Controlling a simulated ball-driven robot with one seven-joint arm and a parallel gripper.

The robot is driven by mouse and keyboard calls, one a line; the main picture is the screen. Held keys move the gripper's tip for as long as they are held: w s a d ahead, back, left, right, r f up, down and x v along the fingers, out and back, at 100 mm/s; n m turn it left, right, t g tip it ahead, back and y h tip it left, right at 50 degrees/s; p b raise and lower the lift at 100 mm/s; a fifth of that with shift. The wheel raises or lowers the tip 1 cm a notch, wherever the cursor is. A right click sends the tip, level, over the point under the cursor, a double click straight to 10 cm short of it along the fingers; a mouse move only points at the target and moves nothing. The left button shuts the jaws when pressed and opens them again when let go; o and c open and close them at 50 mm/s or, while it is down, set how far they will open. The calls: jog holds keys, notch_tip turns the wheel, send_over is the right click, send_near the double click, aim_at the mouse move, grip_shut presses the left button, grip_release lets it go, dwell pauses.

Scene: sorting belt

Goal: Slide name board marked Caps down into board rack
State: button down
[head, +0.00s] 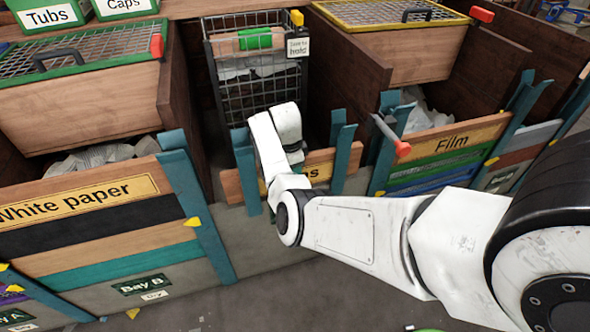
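The wooden name board (327,160) stands across the front of the middle bay, between the teal posts of the board rack (246,170). Its yellow label shows only the last letters, "ps"; my arm covers the rest. The board slants up to the right in the picture, and its left end shows by the left post. Grey panel lies below it. My white wrist is right at the board's middle, in front of it. My gripper's fingers are hidden behind my arm, so I cannot see whether they touch or hold the board.
A black wire cage (256,70) with a "hold" tag stands in the bay behind. The "White paper" board (75,205) is in the left bay and the "Film" board (450,140) in the right. A red-ended lever (402,148) sticks out right of the rack.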

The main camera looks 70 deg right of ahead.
jog(key=shift+f, duration=0.1)
jog(key=shift+f+b, duration=0.6)
jog(key=c, duration=1)
grip_release()
jog(key=shift+r, duration=0.1)
jog(key=o, duration=0.3)
jog(key=r, duration=0.3)
jog(key=r+p, duration=0.1)
jog(key=r, duration=0.3)
jog(key=w+a+r, duration=0.1)
jog(key=r, duration=0.2)
jog(key=shift+r+p, duration=0.3)
jog(key=shift+p, duration=0.05)
jog(key=shift+s+f, duration=0.1)
